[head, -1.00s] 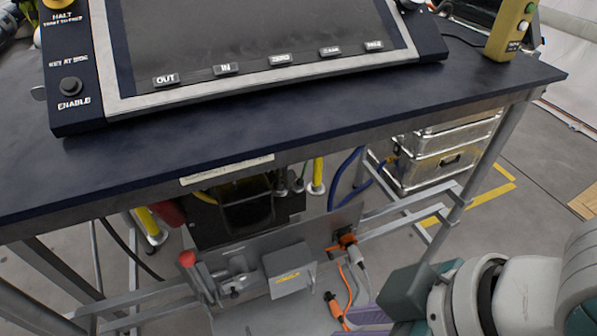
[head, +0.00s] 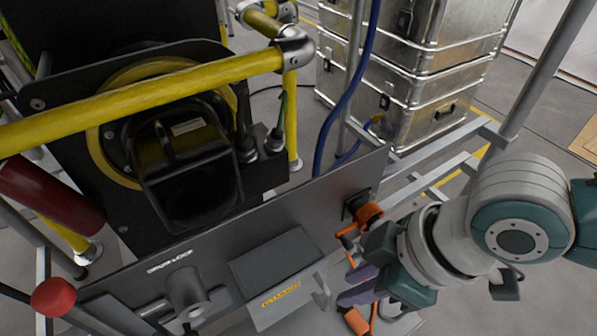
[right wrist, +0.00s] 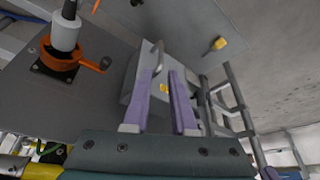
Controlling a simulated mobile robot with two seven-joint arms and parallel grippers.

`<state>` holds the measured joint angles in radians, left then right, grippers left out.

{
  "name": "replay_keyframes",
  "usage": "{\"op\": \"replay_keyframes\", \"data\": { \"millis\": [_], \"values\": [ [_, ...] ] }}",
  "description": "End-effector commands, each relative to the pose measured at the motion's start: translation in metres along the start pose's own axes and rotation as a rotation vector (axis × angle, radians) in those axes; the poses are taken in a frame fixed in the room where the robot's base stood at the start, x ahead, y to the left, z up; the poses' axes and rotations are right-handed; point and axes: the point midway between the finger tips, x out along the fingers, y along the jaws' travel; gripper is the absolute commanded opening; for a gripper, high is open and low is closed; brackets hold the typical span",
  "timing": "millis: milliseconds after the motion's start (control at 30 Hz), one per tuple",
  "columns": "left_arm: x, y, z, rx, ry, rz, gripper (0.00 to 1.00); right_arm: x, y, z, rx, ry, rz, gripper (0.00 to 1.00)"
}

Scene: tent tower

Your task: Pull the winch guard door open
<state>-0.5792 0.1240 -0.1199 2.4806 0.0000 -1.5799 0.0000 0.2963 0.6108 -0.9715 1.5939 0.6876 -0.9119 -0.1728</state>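The winch guard appears to be the grey box (head: 275,262) with a yellow label, low on a grey panel; its door looks closed. A thin metal handle (head: 321,290) stands out at its right side. My right gripper (head: 347,286) has purple fingers and is just right of this handle. In the right wrist view the fingers (right wrist: 162,75) are apart, with the box (right wrist: 132,85) behind them. The handle (right wrist: 157,56) shows by the left fingertip; I cannot tell whether they touch. My left gripper is out of view.
A yellow rail (head: 140,100) crosses in front of black machinery at the left. A red knob (head: 53,297) stands at lower left. Metal cases (head: 425,60) are stacked behind, near a blue hose (head: 352,90).

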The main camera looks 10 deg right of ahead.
Motion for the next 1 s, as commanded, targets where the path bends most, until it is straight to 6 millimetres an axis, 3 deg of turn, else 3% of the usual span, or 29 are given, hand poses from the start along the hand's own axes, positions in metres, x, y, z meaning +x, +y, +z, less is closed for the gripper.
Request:
{"op": "replay_keyframes", "data": {
  "millis": [33,200,400,767,1000],
  "values": [
    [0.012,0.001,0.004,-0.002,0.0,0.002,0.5,0.016,0.0,0.002,0.001,0.001,-0.001,0.25],
    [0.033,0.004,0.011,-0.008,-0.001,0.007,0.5,0.05,-0.001,0.002,0.0,0.001,-0.001,0.25],
    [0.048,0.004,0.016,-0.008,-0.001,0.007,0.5,0.075,0.0,0.0,0.0,0.002,0.0,0.25],
    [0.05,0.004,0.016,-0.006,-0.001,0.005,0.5,0.079,-0.001,-0.001,0.0,0.001,0.0,0.25],
    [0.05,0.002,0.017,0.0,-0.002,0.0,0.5,0.079,-0.001,-0.001,0.0,0.001,0.0,0.0]
  ]
}}
